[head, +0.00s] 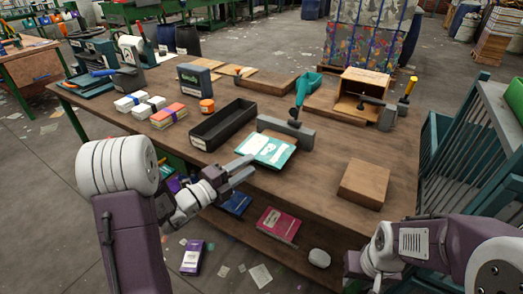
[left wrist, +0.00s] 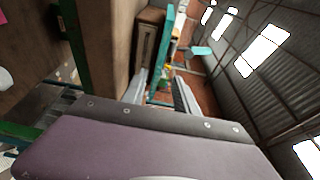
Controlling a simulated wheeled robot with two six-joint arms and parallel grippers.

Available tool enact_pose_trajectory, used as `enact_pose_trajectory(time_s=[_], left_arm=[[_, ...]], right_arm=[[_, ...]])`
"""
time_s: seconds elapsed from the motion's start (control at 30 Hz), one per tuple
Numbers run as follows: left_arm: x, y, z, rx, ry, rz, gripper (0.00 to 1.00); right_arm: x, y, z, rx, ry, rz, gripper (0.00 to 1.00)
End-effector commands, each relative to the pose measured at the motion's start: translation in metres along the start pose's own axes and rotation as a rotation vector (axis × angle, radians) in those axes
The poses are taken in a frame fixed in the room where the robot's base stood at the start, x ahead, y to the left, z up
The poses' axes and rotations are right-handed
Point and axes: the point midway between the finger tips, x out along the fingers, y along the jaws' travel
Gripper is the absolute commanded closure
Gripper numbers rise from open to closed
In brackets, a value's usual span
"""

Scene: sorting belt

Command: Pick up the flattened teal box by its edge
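The flattened teal box (head: 266,148), with white printing on it, lies on the wooden table close to its front edge. My left gripper (head: 246,171) is just in front of the table edge, left of and below the box in the head view. In the left wrist view the fingers (left wrist: 160,92) are also spread.
A black tray (head: 223,124) stands behind and left of the box. A brown box (head: 364,183) lies to the right. Pink (head: 279,224) and blue packs lie below the table edge.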

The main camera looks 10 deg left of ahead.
Motion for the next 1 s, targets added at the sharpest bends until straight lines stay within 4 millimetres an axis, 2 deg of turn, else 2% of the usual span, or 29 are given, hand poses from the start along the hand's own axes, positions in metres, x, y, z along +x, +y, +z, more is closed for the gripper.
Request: enact_pose_trajectory(time_s=[0.1,0.2,0.47,0.53,0.6,1.0], left_arm=[[0.023,0.009,0.002,0.002,0.007,-0.001,0.65],[0.037,0.006,0.003,0.002,0.004,0.000,0.65],[0.043,0.005,0.004,0.000,0.001,0.001,0.65],[0.043,0.005,0.003,0.000,0.002,0.001,0.78],[0.043,0.005,0.003,0.000,0.002,0.001,0.98],[0.043,0.001,0.003,0.001,0.002,0.000,1.00]], right_arm=[[0.013,0.000,0.001,0.000,0.000,0.000,0.69],[0.013,0.000,0.002,0.000,0.000,0.000,0.69],[0.012,0.000,0.001,0.000,0.000,0.000,0.69],[0.012,0.000,0.001,0.000,0.000,0.000,0.69],[0.012,0.000,0.001,0.000,0.000,0.000,0.69],[0.010,0.000,0.001,0.000,0.000,0.000,0.69]])
